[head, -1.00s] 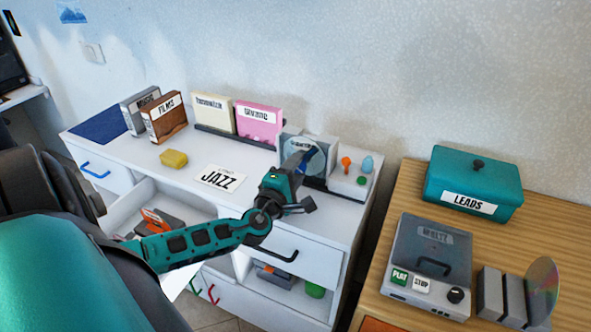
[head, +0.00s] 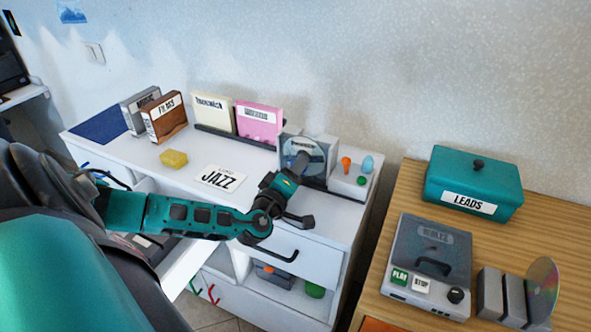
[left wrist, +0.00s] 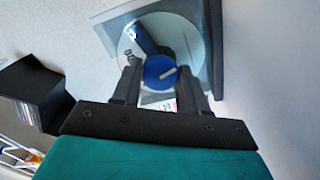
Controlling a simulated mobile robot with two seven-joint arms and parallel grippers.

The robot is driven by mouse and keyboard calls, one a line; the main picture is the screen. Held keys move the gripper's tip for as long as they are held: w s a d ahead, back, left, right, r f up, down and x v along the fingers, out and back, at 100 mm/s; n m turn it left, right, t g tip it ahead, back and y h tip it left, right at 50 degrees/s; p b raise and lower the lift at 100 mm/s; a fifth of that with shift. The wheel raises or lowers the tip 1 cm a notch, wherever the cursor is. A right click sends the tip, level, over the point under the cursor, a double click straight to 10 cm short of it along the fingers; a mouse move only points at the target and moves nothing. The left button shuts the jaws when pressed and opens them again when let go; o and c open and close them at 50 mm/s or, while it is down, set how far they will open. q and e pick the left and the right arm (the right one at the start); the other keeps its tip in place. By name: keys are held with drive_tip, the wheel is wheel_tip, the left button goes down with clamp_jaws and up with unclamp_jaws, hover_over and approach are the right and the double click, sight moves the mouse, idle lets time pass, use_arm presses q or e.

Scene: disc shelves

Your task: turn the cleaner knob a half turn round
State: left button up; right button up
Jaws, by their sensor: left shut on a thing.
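The disc cleaner (head: 326,152) is a grey upright panel with a shiny disc (head: 297,143) on its face, at the back right of the white cabinet. In the left wrist view the round blue knob (left wrist: 160,74) with a pale pointer mark sits in front of the disc (left wrist: 186,35). The pointer lies aslant, rising to the right. My left gripper (head: 301,163) reaches up to the cleaner, its two dark fingers either side of the knob and shut on it. In the head view the gripper hides the knob. My right gripper is out of view.
A stand with small coloured pegs (head: 350,180) is right of the cleaner. Pink (head: 258,128) and cream (head: 213,115) cases stand to its left. A JAZZ card (head: 220,178) and yellow sponge (head: 173,159) lie on the top. The wooden table at right holds a teal LEADS box (head: 473,180).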

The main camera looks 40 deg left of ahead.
use_arm(q)
drive_tip(key=shift+m, duration=0.3)
idle(0.4)
drive_tip(key=o, duration=1.1)
drive_tip(key=shift+c, duration=0.2)
drive_tip(key=v, duration=1.3)
